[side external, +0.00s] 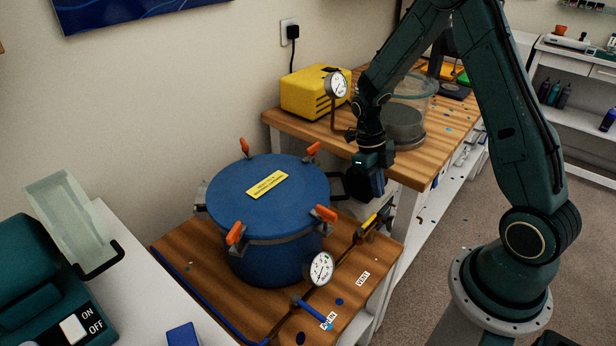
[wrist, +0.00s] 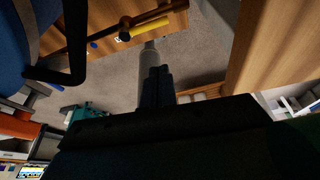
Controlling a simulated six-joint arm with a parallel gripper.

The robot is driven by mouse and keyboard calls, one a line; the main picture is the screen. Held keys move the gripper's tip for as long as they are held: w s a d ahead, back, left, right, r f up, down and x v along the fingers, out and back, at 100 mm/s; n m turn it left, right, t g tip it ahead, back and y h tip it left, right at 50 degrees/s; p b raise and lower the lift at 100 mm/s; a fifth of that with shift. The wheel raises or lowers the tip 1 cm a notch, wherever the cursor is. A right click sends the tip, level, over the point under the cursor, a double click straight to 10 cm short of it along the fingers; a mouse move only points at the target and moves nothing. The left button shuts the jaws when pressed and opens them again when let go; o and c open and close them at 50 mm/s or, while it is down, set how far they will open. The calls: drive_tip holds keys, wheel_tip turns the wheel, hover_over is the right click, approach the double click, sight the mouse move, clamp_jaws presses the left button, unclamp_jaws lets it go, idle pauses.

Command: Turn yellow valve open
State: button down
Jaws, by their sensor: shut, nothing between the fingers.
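The yellow valve handle (side external: 370,221) is on the brass pipe to the right of the blue pressure pot (side external: 262,188), near the VENT label (side external: 363,277). In the wrist view the yellow handle (wrist: 149,28) is near the top, beside the pipe. My gripper (side external: 366,186) points down above and near the handle in the side view; its fingertips are hard to make out there. In the wrist view my gripper (wrist: 157,72) has its dark fingers together and empty, apart from the handle in the picture.
A blue valve handle (side external: 308,308) and a gauge (side external: 321,269) are on the same pipe. Orange clamps (side external: 326,214) ring the pot lid. A higher wooden bench (side external: 325,135) behind holds a yellow pump (side external: 313,92) and a glass chamber (side external: 411,105).

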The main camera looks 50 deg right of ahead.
drive_tip(key=s+a+r+n+g+h, duration=0.1)
drive_tip(key=s+a+n, duration=0.3)
drive_tip(key=a+n, duration=0.4)
drive_tip(key=s+a+r+n+g+h, duration=0.1)
drive_tip(key=s+a+r+n+g, duration=0.1)
drive_tip(key=s+a+n, duration=0.3)
drive_tip(key=shift+s+a+n, duration=0.2)
drive_tip(key=shift+a+n, duration=1.95)
drive_tip(key=shift+n, duration=1.05)
drive_tip(key=shift+r, duration=0.15)
drive_tip(key=s+d+r+n+t, duration=0.2)
drive_tip(key=r+n+t, duration=0.4)
drive_tip(key=r, duration=0.5)
drive_tip(key=s+d+r+n+t+y, duration=0.1)
drive_tip(key=s+d+r+n+t, duration=0.1)
drive_tip(key=r+n+t, duration=0.4)
wheel_tip(320, 180, up, 5)
drive_tip(key=n, duration=0.5)
drive_tip(key=shift+s+d+r+n+y, duration=0.2)
drive_tip(key=shift+s+n+y, duration=0.05)
drive_tip(key=shift+n+y, duration=0.05)
